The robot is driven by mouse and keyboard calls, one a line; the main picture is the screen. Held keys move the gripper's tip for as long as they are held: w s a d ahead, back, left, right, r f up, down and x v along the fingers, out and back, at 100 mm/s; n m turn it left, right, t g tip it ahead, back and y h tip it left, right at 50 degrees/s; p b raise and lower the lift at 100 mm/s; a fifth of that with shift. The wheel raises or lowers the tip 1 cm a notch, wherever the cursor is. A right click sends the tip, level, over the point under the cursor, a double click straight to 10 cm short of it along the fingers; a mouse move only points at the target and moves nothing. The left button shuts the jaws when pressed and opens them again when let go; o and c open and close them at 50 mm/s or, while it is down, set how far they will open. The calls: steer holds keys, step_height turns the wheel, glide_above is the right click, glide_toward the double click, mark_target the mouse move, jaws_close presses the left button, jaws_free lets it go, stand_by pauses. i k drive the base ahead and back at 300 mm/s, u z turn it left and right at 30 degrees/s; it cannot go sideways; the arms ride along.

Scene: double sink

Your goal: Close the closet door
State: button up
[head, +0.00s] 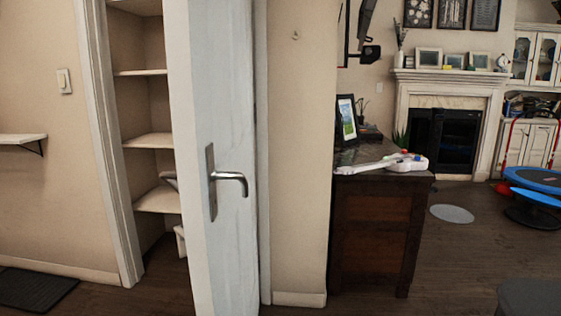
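The closet door (227,120) is a pale grey-white panel standing open, seen at a steep angle just right of the closet opening. A silver lever handle (230,177) on a tall plate sits at about its mid-height, the lever pointing right. The closet (147,100) behind it shows several pale shelves, and its left white frame (104,130) is clear of the door. The door hides the right part of the closet inside. My gripper is not in view.
A dark wooden cabinet (373,225) with a picture frame and a white toy guitar-like object (395,162) stands right of the door. A dark mat (35,290) lies at lower left. A wall shelf (22,138) juts out at left. Wood floor (160,285) shows before the closet.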

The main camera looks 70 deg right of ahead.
mark_target(209, 49)
steer(key=u, duration=0.75)
steer(key=k, duration=0.7)
steer(key=z, duration=2.35)
